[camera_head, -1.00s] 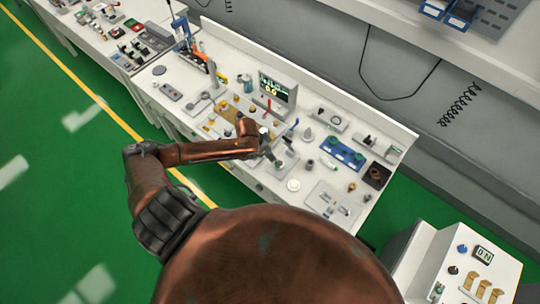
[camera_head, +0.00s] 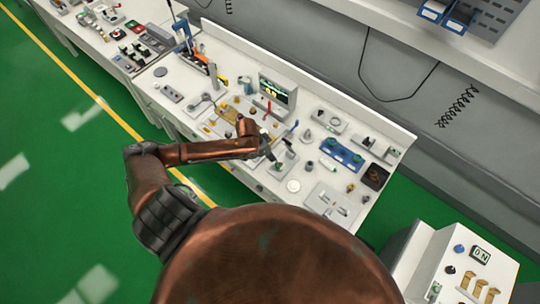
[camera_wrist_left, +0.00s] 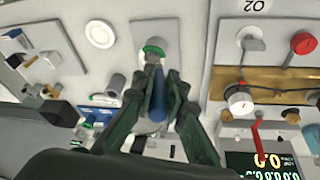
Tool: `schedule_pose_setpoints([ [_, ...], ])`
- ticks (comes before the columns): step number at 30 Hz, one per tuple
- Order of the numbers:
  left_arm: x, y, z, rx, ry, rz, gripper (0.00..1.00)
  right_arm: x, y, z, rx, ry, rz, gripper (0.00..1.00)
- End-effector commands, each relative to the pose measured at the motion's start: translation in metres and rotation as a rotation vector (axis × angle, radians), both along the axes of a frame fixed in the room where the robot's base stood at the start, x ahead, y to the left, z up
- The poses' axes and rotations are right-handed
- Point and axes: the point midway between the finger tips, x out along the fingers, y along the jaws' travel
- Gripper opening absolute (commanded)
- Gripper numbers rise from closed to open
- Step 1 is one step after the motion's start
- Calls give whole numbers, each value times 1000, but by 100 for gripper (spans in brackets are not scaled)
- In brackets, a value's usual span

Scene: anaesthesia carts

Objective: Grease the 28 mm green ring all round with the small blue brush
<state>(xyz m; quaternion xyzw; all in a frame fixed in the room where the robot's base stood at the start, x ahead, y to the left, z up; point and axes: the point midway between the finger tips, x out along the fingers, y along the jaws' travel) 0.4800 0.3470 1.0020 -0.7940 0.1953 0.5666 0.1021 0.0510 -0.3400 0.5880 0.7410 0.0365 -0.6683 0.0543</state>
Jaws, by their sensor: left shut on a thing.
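My left gripper (camera_wrist_left: 156,88) is shut on the small blue brush (camera_wrist_left: 157,100), which stands between the dark green fingers in the left wrist view. A green ring (camera_wrist_left: 153,50) sits around a grey post on a light plate, just beyond the fingertips. The brush's tip is close to the ring; I cannot tell whether they touch. The far side of the ring is hidden. In the head view my left gripper (camera_head: 270,153) is over the same small plate, with a bit of green just past it. My right gripper is not in view.
A display box (camera_head: 278,90) stands behind the gripper. A blue block with green rings (camera_head: 342,153) lies to the right, and a white round disc (camera_head: 293,186) in front. The bench is crowded with small parts.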

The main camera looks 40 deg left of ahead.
Motion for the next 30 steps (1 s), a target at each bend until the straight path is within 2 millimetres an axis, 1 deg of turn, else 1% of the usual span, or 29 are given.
schedule_pose_setpoints([
  [1,0,0,7,0,-1,0,0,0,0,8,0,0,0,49],
  [2,0,0,9,0,-1,0,0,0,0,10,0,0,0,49],
  [11,1,0,31,0,-2,0,0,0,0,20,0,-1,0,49],
  [19,1,0,49,1,-4,0,0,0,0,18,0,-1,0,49],
  [22,1,0,53,1,-3,0,0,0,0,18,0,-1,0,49],
  [30,1,0,53,0,-2,0,0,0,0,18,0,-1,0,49],
])
